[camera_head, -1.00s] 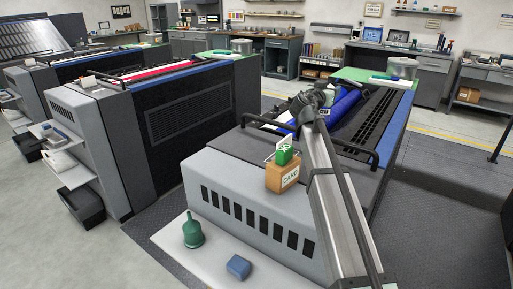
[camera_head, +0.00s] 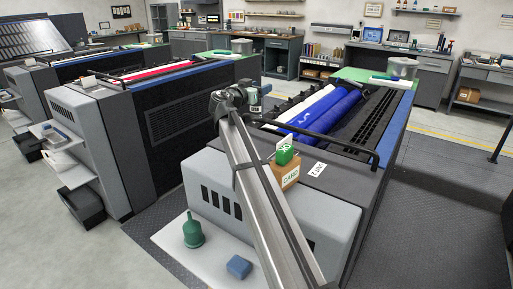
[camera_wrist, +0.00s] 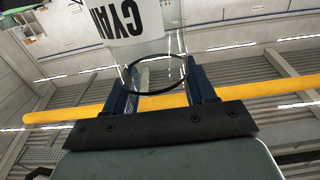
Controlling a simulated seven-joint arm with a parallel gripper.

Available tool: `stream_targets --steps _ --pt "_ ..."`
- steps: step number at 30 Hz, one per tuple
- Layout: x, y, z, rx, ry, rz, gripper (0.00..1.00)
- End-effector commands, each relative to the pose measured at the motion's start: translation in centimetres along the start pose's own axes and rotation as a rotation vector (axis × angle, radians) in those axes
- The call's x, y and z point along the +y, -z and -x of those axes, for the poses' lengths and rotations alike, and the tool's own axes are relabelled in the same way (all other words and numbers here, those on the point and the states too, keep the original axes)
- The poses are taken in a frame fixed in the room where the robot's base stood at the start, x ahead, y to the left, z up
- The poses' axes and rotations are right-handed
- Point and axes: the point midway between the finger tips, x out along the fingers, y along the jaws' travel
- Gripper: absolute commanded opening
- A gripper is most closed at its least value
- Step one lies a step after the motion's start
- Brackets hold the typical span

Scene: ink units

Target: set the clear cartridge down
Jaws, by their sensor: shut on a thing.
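My gripper (camera_wrist: 160,78) is shut on the clear cartridge (camera_wrist: 172,48), between two dark blue fingers in the wrist view. The cartridge is a see-through cylinder with a black ring and a white label reading CYAN, cut off by the top edge. In the head view my gripper (camera_head: 254,92) is up at the rear left of the near press (camera_head: 215,175), left of the blue roller (camera_head: 320,115). The cartridge is too small there to make out clearly.
A brown CARD box (camera_head: 290,177) with a green item (camera_head: 285,154) stands on the near press, partly behind my arm. A green bottle (camera_head: 193,232) and blue block (camera_head: 239,267) are on the pale front ledge. Black rails (camera_head: 330,142) cross the press top. Another press (camera_head: 190,110) stands left.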

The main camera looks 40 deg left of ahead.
Motion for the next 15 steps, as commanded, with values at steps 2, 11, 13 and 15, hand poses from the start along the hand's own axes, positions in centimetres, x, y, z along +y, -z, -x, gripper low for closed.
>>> stream_targets --steps 2,11,13,15 --pt "0.1 -1.0 0.0 0.0 0.0 0.0 0.04" --pt "0.1 -3.8 0.0 -0.001 0.0 0.001 0.04" --pt "0.1 -4.9 0.0 -0.001 0.001 0.002 0.04" --pt "0.1 -6.2 0.0 -0.002 0.001 0.002 0.04"
